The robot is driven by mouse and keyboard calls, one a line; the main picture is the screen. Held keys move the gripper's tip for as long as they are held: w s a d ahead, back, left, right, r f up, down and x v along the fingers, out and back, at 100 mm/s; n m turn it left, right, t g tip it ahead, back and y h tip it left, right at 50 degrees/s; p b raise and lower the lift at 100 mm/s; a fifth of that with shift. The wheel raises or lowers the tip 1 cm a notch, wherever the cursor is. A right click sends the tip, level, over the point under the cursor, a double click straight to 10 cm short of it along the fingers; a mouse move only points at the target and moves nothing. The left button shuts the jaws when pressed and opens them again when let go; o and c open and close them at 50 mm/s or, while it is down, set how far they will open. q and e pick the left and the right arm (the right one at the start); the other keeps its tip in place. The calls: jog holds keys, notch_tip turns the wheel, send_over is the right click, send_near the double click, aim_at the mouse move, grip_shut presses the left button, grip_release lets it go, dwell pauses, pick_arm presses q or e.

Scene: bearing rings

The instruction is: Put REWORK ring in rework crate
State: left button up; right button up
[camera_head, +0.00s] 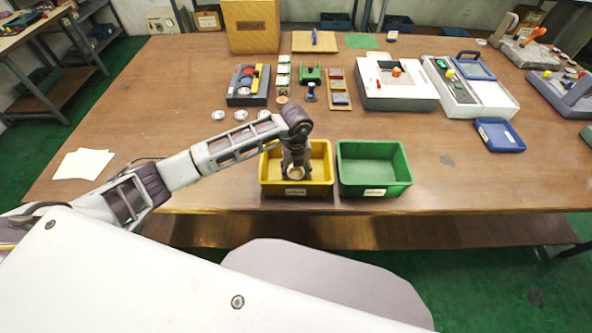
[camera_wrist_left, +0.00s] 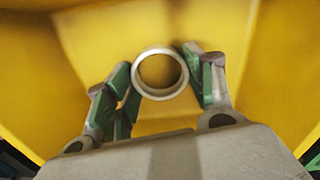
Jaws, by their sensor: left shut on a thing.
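My left gripper (camera_head: 295,168) reaches down into the yellow crate (camera_head: 321,187) at the front of the table. It is shut on a metal ring (camera_head: 295,173). In the left wrist view the ring (camera_wrist_left: 160,73) sits between the two fingers (camera_wrist_left: 160,80), with the yellow crate's walls (camera_wrist_left: 270,70) all around. I cannot tell whether the ring touches the crate floor. The label on the yellow crate's front is too small to read. My right gripper is not in view.
A green crate (camera_head: 374,188) stands just right of the yellow one. Several pale discs or rings (camera_head: 240,115) lie on the table behind my left arm. Trays, boxes and devices (camera_head: 396,92) fill the back. The table's left part is mostly clear.

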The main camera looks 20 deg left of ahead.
aim_at(296, 172)
pick_arm(q)
jog(key=shift+f, duration=0.1)
jog(key=o, duration=1.1)
notch_tip(296, 172, up, 12)
jog(key=shift+r+b, duration=0.15)
jog(key=shift+b, duration=0.2)
dwell(0.3)
